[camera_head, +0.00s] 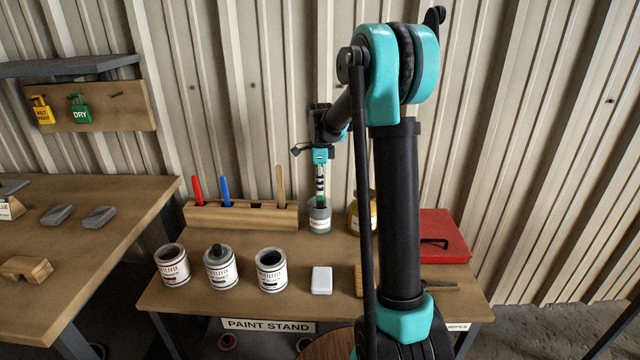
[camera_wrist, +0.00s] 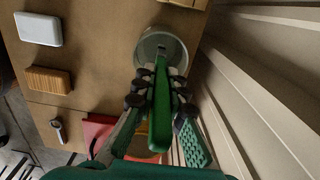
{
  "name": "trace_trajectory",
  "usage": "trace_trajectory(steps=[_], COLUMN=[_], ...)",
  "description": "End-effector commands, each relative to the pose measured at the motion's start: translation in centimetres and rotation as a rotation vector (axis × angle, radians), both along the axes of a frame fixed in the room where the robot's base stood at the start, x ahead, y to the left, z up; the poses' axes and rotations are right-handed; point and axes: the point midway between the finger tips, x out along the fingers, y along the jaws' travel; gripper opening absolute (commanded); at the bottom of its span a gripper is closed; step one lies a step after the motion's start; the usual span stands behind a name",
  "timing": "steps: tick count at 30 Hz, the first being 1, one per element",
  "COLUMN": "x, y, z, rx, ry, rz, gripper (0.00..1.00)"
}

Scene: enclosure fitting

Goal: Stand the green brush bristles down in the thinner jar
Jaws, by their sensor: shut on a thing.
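My gripper (camera_head: 320,185) is shut on the green brush (camera_wrist: 162,110), whose green handle lies between the fingers in the wrist view. The thinner jar (camera_head: 319,222), clear with a pale label, stands upright on the paint stand directly below my gripper. The wrist view looks down on the round jar rim (camera_wrist: 140,50), with the brush's far end across its opening. In the head view a bit of green shows at the jar's mouth. The bristles are hard to make out, and I cannot tell how deep they are.
A wooden rack (camera_head: 242,216) with red, blue and tan handles stands left of the jar. An amber jar (camera_head: 354,222) is close on its right, partly behind my arm. Several paint tins (camera_head: 221,268), a white block (camera_head: 322,280) and a red case (camera_head: 445,235) share the stand.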

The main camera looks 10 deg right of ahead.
Motion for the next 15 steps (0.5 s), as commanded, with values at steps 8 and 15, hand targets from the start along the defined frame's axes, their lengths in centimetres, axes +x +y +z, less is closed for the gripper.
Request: trace_trajectory(steps=[8, 15], x=[-0.01, 0.00], y=[0.00, 0.00], z=[-0.13, -0.12], rx=[0.000, 0.000], ry=[0.000, 0.000], rz=[0.000, 0.000], gripper=[0.00, 0.32])
